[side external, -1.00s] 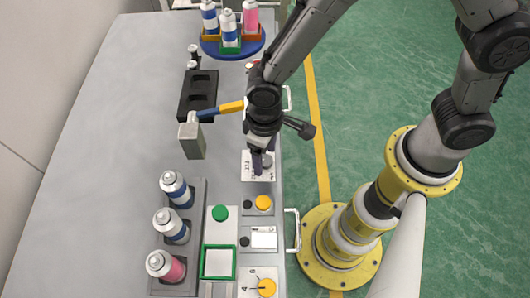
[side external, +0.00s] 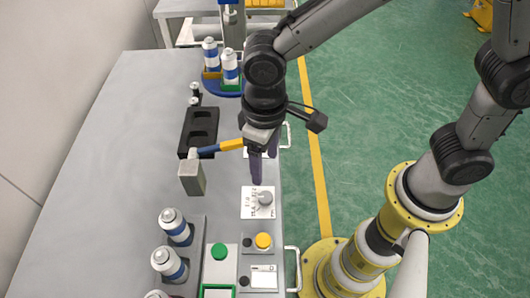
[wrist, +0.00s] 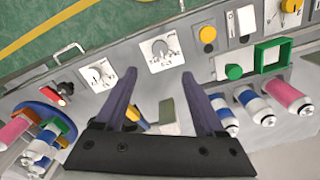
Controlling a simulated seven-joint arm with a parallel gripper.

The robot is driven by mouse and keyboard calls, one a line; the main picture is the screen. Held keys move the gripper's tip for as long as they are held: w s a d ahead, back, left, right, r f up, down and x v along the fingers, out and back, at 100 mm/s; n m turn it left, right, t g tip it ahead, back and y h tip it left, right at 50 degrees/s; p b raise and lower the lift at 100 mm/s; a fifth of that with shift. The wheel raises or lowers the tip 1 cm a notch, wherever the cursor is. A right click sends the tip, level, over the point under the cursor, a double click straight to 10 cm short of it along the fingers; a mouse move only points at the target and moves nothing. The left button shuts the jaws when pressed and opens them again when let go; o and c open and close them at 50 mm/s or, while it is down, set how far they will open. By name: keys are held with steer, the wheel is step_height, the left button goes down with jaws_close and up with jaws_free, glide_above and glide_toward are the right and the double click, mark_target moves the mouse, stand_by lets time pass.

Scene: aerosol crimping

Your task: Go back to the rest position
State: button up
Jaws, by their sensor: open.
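My gripper (side external: 264,162) is open and empty, its two purple fingers pointing down above the table's right edge. In the side view it hangs just behind a white panel with a grey dial (side external: 263,202), apart from it. In the wrist view the fingers (wrist: 160,78) are spread wide with nothing held between them. The same dial panel (wrist: 162,49) shows beyond the fingertips.
Spray cans (side external: 170,264) stand in front, and others (side external: 230,68) on a blue round stand (side external: 226,89) behind. Green floor lies right.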

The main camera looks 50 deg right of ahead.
steer(key=shift+r, duration=0.8)
steer(key=d+r+m+t+y, duration=0.1)
steer(key=d+r+m+t, duration=0.3)
steer(key=d+r, duration=0.9)
steer(key=s+d+f+t+h, duration=0.1)
steer(key=s+d+f, duration=0.1)
steer(key=s+d, duration=0.8)
steer(key=shift+f+t, duration=0.25)
steer(key=shift+t, duration=0.05)
steer(key=shift+s, duration=0.1)
